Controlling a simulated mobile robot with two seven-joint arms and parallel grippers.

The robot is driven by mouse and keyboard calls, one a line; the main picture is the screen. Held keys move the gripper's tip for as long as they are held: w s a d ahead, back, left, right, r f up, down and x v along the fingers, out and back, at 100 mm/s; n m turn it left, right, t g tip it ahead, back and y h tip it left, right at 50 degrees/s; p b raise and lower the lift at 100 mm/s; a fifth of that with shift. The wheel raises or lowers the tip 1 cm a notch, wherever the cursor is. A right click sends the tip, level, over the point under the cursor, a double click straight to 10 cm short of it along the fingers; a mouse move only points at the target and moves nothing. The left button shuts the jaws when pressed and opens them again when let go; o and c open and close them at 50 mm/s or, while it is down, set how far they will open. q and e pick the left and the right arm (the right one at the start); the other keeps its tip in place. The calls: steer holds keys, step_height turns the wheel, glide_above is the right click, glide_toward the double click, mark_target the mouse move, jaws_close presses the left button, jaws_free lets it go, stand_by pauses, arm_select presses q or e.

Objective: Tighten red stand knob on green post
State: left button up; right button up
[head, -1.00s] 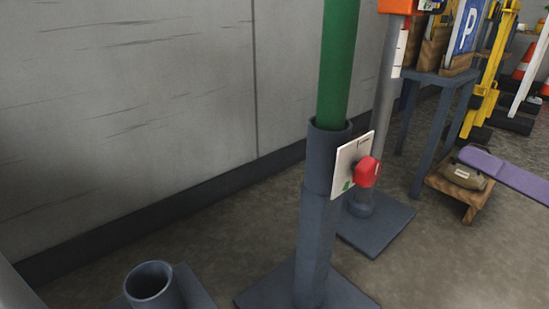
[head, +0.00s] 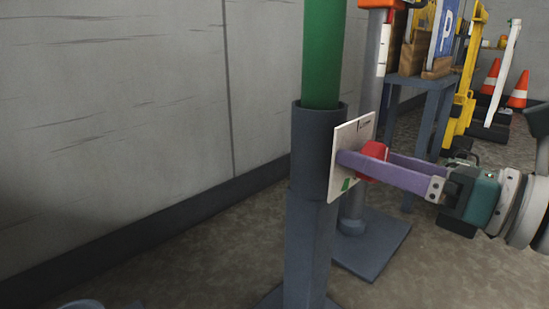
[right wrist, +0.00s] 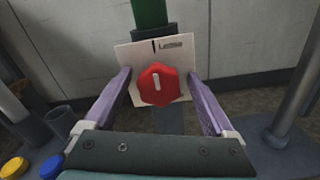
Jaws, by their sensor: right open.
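The green post (head: 323,55) stands upright in a dark grey stand sleeve (head: 318,150). A white plate (head: 352,135) with a green mark sits on the sleeve's right side, and the red knob (head: 374,152) sticks out from it. My right gripper (head: 362,158) is open, with its purple fingers on either side of the knob. In the right wrist view the red knob (right wrist: 158,84), with a pale bar on its face, lies between the two spread fingers, with gaps on both sides. My left gripper is not in view.
Behind the stand are a grey pole (head: 372,110) on a flat base, a grey table (head: 425,90) with signs, and orange cones (head: 517,90). A concrete wall (head: 120,100) runs along the left. An open tube (right wrist: 61,123) shows low in the right wrist view.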

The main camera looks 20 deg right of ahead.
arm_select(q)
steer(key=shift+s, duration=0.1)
arm_select(e)
steer(key=shift+w+a, duration=0.15)
steer(key=shift+w, duration=0.05)
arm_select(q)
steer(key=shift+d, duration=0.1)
arm_select(e)
steer(key=c, duration=1.4)
